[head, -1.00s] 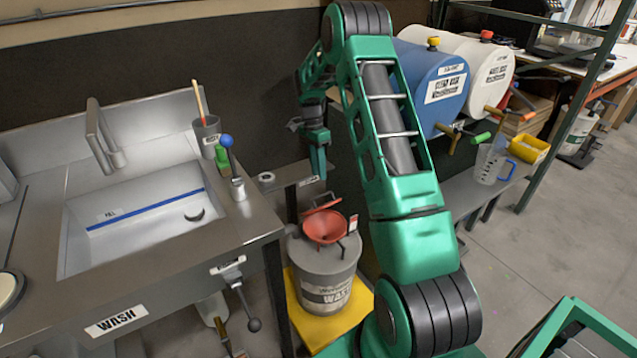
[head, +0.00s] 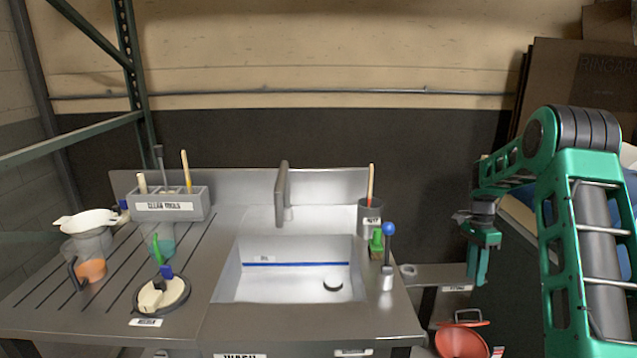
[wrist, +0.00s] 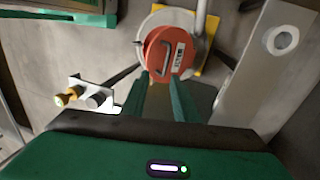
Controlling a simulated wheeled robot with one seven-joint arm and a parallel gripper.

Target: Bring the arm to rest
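My green arm reaches in from the right of the head view, bent at the elbow, with its end hanging down. My gripper (head: 476,283) points downward beside the right end of the sink counter. In the wrist view my gripper (wrist: 161,78) shows two fingers with a narrow gap and nothing held between them. The funnel also shows in the head view (head: 462,340), low and apart from the gripper.
The steel sink counter (head: 210,320) has a tap (head: 282,190), a blue-knobbed lever (head: 388,262) and a grey tool cup (head: 370,215). A tool holder (head: 170,205) stands at its back left. A low shelf (head: 440,275) lies behind the gripper.

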